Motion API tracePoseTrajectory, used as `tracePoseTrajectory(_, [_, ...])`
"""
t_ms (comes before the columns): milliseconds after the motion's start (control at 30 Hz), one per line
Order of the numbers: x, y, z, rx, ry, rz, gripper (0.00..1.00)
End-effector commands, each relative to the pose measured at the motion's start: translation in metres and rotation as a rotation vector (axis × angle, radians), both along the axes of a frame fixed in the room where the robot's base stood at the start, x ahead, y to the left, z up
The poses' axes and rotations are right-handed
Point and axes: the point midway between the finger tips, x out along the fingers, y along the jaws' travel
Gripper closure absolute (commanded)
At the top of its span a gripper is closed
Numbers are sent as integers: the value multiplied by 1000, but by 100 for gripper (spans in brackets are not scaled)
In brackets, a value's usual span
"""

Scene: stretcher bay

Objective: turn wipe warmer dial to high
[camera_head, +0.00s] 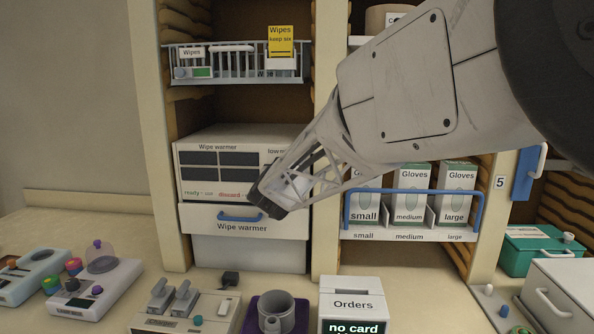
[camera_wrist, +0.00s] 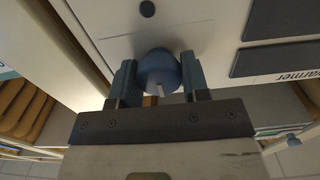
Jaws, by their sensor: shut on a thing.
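The wipe warmer (camera_head: 240,153) is a white box in the cabinet bay, with dark panels on its front and a drawer with a blue handle (camera_head: 240,215) below. My gripper (camera_head: 272,200) reaches its front at the lower right and hides part of it. In the wrist view a round blue dial (camera_wrist: 160,72) with a pale pointer mark sits between the two fingers of my gripper (camera_wrist: 154,80), which are shut on it. Part of the wording by the dial is hidden in the head view, so its setting cannot be read.
A wire basket of wipes (camera_head: 236,63) hangs above the warmer. Glove boxes (camera_head: 411,190) stand behind a blue rail at right. The counter holds several devices, a purple-based pot (camera_head: 276,314) and an Orders box (camera_head: 352,300).

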Motion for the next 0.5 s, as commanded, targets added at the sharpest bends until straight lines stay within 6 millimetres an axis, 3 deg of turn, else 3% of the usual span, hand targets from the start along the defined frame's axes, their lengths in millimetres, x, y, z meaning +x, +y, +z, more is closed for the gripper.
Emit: tracePoseTrajectory(500, [0, -1, 1, 155, -1, 0, 81])
